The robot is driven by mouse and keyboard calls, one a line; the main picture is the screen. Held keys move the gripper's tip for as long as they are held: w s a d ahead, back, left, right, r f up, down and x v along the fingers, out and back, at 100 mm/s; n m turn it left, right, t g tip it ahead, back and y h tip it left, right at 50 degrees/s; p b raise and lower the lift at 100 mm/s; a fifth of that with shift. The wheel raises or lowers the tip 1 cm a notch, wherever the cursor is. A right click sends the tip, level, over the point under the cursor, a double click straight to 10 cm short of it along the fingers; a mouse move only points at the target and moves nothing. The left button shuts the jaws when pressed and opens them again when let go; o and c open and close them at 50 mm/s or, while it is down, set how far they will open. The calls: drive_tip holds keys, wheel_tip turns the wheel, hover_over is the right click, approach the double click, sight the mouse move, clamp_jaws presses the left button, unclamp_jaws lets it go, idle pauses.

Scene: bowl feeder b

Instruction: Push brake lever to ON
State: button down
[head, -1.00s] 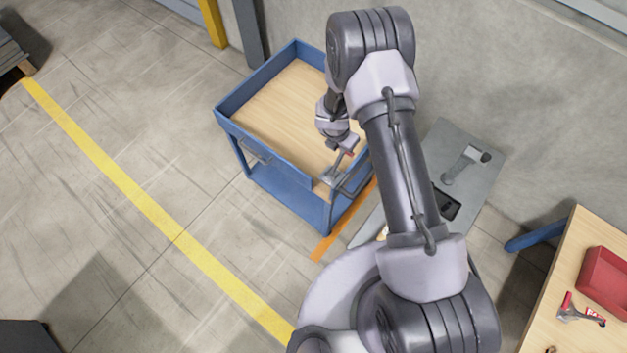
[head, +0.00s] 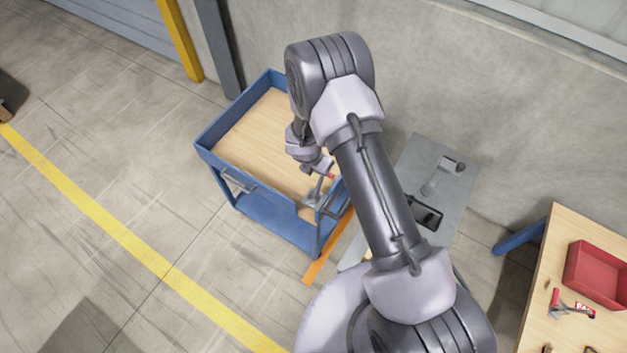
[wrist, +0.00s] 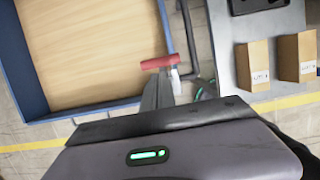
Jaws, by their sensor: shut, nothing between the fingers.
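The brake lever (head: 319,189) is a grey lever with a red grip at the near right corner of a blue trolley (head: 262,236). The red grip (wrist: 160,62) shows clearly in the wrist view, lying crosswise. My gripper (head: 322,165) is shut and empty, right by the red grip at the lever's upper end. In the wrist view the gripper's dark body covers the lower part of the picture and hides the lever's base. I cannot tell whether the fingers touch the lever. No ON marking is readable.
A grey table (head: 455,185) with a black tray (head: 427,213) stands right of the trolley. Small cardboard boxes (wrist: 254,64) are on it. A wooden bench (head: 535,300) with a red bin (head: 598,275) is at far right. Open floor lies left. My arm hides part of the trolley.

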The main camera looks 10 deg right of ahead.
wheel_tip(320, 180, up, 10)
drive_tip(key=p, duration=0.2)
drive_tip(key=shift+d, duration=0.15)
